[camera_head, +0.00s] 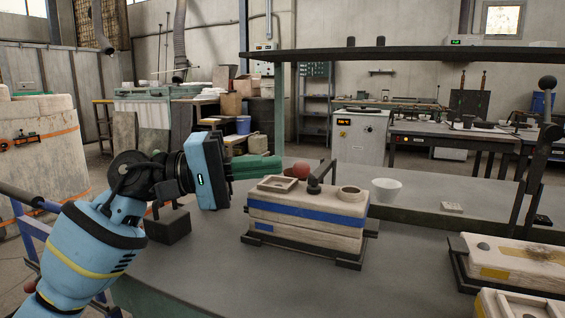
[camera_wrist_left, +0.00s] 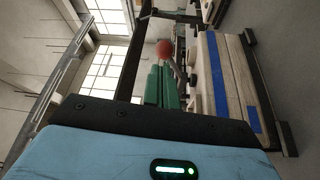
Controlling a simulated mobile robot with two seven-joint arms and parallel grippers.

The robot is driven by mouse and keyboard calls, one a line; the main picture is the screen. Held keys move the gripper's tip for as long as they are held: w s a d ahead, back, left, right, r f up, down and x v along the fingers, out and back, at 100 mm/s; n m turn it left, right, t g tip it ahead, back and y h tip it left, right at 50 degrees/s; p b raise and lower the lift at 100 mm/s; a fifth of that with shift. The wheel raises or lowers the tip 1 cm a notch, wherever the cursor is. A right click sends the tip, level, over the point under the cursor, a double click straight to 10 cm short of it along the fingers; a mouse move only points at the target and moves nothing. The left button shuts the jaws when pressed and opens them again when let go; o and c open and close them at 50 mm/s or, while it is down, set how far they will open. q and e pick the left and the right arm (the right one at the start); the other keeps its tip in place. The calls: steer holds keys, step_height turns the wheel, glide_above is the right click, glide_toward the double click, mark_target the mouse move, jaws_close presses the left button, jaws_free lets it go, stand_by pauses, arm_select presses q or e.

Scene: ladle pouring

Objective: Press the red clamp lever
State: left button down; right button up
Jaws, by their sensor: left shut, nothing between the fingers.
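The red clamp lever shows mainly as its round red knob (camera_head: 301,170), behind the top of the mould; the knob also shows in the left wrist view (camera_wrist_left: 163,48). A dark clamp arm (camera_head: 318,180) stands on the pale two-part mould (camera_head: 305,222) with a blue band. My left gripper (camera_head: 277,166) has green fingers, shut and empty. They point right, over the mould's back left side, with the tips close to the knob. In the left wrist view the fingertips (camera_wrist_left: 161,70) lie just below the knob; I cannot tell whether they touch it. My right gripper is not in view.
A white bowl (camera_head: 387,190) and a small pale block (camera_head: 452,207) are right of the mould. A dark block (camera_head: 168,226) sits left of it. More moulds (camera_head: 515,262) lie at the right, near a dark upright post (camera_head: 538,150). The grey tabletop in front is clear.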

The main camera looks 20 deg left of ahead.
arm_select(q)
steer(key=v, duration=0.4)
steer(key=shift+a+r, duration=0.15)
steer(key=shift+a, duration=0.05)
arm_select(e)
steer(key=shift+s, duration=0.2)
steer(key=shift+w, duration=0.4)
